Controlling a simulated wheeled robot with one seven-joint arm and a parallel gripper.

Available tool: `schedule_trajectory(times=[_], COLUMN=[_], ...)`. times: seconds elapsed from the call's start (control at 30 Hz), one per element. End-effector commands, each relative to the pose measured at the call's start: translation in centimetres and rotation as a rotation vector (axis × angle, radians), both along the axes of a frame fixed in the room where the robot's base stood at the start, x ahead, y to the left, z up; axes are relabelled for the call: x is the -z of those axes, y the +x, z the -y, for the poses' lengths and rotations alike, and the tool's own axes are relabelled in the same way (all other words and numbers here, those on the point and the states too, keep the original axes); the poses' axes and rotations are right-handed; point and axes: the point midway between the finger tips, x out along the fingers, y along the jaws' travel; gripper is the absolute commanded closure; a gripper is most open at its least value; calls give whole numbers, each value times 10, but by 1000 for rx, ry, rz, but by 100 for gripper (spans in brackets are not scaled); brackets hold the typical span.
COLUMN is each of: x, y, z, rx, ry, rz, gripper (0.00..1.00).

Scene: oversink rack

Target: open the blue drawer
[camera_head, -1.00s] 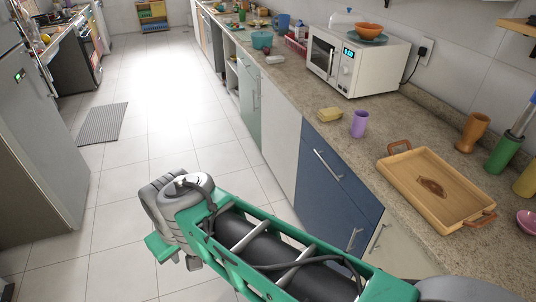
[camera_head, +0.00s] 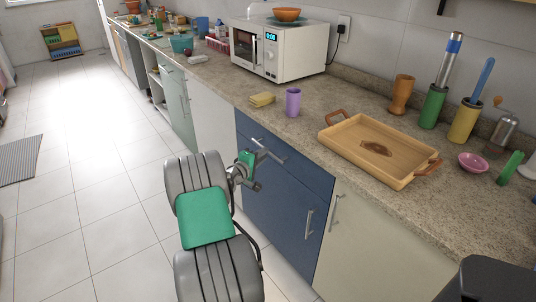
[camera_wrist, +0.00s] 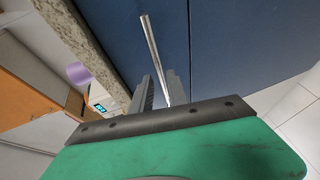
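The blue drawer (camera_head: 300,165) is the upper front of the blue unit under the counter, and it looks shut. Its slanting silver bar handle (camera_head: 270,152) also shows in the wrist view (camera_wrist: 151,45). My gripper (camera_head: 256,158) is at the left end of this handle. In the wrist view my two grey fingers (camera_wrist: 160,90) stand on either side of the bar, with a gap on its left, so they look open. The bar runs close to the right finger; I cannot tell whether they touch. My wrist hides part of the bar's end.
A blue door (camera_head: 285,215) with its own handle (camera_head: 308,223) is below the drawer. A cream cabinet (camera_head: 365,245) is to the right. On the counter are a tray (camera_head: 345,131), a purple cup (camera_head: 293,102), a sponge (camera_head: 262,99) and a microwave (camera_head: 290,55).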

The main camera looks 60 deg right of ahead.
Motion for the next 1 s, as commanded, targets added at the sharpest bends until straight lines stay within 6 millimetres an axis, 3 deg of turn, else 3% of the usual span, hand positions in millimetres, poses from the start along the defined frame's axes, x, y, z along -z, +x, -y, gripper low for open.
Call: schedule_trajectory(times=[0.1,0.3,0.53,0.77,1.0], x=[5,8,8,8,8], y=[-3,-3,-3,-2,-2], z=[24,44,44,44,44], rx=[2,0,-2,-2,-2], ry=[1,2,3,3,3], rz=[2,3,3,4,4], gripper=[80,80,80,99,100])
